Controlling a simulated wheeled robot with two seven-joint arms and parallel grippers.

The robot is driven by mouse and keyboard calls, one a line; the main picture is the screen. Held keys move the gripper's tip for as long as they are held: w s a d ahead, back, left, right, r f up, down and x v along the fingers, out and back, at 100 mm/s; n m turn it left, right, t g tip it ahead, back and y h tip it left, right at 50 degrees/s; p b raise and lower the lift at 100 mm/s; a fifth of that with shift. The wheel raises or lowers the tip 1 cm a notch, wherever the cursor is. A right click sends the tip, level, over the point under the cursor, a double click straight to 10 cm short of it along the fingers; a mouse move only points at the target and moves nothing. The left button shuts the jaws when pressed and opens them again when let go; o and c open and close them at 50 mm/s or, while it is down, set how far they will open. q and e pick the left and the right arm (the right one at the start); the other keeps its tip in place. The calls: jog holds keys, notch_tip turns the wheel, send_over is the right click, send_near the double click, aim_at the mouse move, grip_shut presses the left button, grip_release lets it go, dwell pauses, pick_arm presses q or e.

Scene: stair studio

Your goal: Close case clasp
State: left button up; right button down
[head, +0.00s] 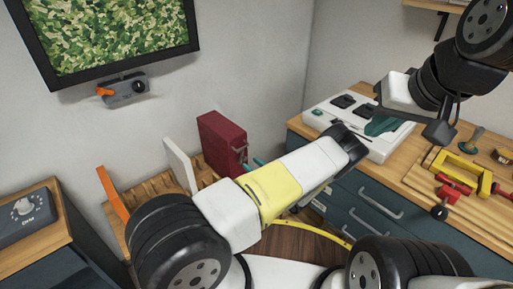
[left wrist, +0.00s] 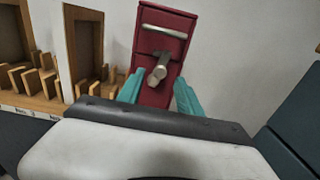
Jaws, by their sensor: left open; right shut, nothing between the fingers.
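A dark red case (head: 222,140) stands upright on a wooden rack against the wall. In the left wrist view the case (left wrist: 176,57) shows a pale metal bar handle (left wrist: 165,31) and, below it, a metal clasp (left wrist: 158,70) jutting out from its face. My left gripper (head: 254,164), mostly hidden by my own arm in the head view, is at the case's clasp side. Its teal fingers (left wrist: 158,92) are spread, one on each side below the clasp, with nothing between them. My right gripper (head: 386,125) is shut and empty above a white board, far from the case.
A white panel (head: 180,163) and an orange panel (head: 113,203) stand in the rack left of the case. The white board (head: 330,114) lies on a wooden worktop (head: 412,173) with drawers, beside a yellow clamp frame (head: 459,171). A cabinet with a dial box (head: 25,214) is at left.

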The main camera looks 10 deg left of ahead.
pick_arm(q)
jog(key=shift+x, duration=1.4)
grip_shut()
jog(key=shift+s+a+n, duration=0.1)
jog(key=shift+s+n, duration=0.05)
jog(key=shift+n, duration=0.55)
jog(key=shift+s+a+n, duration=0.1)
jog(key=shift+s+n, duration=0.05)
jog(key=shift+n, duration=0.55)
grip_release()
jog(key=v, duration=0.7)
jog(key=shift+s+d, duration=0.25)
jog(key=shift+d, duration=0.05)
